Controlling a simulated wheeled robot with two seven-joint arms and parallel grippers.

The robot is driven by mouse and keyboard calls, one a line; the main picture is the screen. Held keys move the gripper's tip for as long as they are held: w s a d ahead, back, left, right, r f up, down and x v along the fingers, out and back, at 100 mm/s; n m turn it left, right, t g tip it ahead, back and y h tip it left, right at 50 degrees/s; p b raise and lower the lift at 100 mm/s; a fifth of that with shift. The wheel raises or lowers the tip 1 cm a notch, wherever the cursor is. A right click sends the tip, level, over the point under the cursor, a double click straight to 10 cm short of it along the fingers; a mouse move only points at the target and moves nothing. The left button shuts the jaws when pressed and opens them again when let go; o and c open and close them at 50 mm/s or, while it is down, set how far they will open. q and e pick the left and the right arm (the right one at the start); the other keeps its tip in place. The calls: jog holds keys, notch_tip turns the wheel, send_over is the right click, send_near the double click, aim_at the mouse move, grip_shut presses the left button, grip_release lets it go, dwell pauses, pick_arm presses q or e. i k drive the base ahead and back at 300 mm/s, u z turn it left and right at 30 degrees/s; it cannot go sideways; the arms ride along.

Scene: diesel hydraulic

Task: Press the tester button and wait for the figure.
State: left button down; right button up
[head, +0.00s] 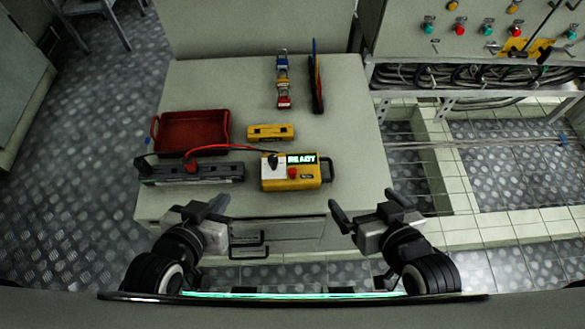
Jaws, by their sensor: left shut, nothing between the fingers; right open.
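The yellow tester (312,178) sits near the front edge of the table, with a screen (302,160) that reads READY in green. My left gripper (218,204) is shut and empty, in front of the table edge, left of and nearer than the tester. My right gripper (367,203) is open and empty, in front of the edge, to the tester's right. Neither gripper touches anything.
A red tray (190,130) stands behind the grey box. A yellow device (270,131) lies behind the tester. The table's right side is clear. A control cabinet (470,30) is at back right.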

aim_at(292, 172)
jog(key=k, duration=1.35)
jog(key=z, duration=0.65)
jog(key=i, duration=1.6)
jog(key=u, duration=0.8)
